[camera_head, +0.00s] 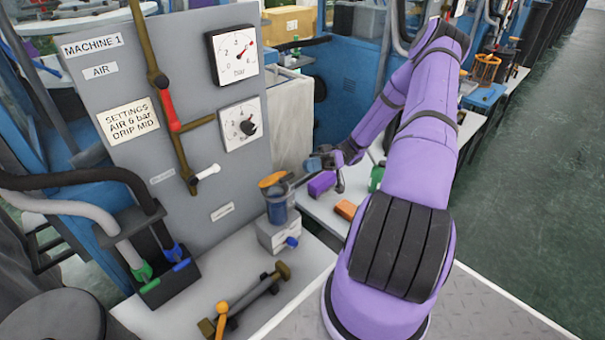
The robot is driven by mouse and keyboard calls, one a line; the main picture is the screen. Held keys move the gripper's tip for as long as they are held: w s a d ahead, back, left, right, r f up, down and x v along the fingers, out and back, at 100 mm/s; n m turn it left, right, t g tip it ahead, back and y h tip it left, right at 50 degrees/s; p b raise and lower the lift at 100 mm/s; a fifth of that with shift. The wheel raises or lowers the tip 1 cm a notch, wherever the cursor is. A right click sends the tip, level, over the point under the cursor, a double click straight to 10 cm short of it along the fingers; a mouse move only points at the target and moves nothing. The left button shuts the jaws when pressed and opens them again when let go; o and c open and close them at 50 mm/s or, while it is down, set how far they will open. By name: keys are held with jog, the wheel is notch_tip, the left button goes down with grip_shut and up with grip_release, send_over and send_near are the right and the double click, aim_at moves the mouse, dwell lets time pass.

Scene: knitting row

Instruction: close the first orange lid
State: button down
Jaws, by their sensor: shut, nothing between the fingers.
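The orange lid (272,180) is at the top of a blue see-through cup (281,209) on a pale block beside the grey machine panel. The lid looks tilted and set toward the left of the cup's mouth; I cannot tell whether it touches the rim all round. My gripper (299,181) is shut and empty, just right of the lid, with its thin fingers pointing down-left at the cup's top. Whether the fingers touch the lid or cup is too small to tell. Another orange lid-like cap (488,59) shows farther back on the right.
The panel (165,110) with gauges, a red-handled valve and a white-handled valve rises at the left. A rod with brass-coloured ends (252,301) lies in front. The floor at right is clear.

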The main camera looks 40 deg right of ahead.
jog(key=r+v, duration=0.1)
jog(key=v, duration=0.4)
jog(key=w+a+r+n+g+h, duration=0.2)
jog(key=a+r+n+h, duration=0.3)
jog(key=r+h, duration=0.4)
jog(key=w+a+r+n+g+h, duration=0.2)
jog(key=a+r+h, duration=0.55)
jog(key=r, duration=0.25)
send_over(276, 178)
jog(key=s+d, duration=0.1)
jog(key=s, duration=0.2)
notch_tip(276, 178, down, 12)
jog(key=shift+f, duration=0.3)
jog(key=shift+f, duration=0.1)
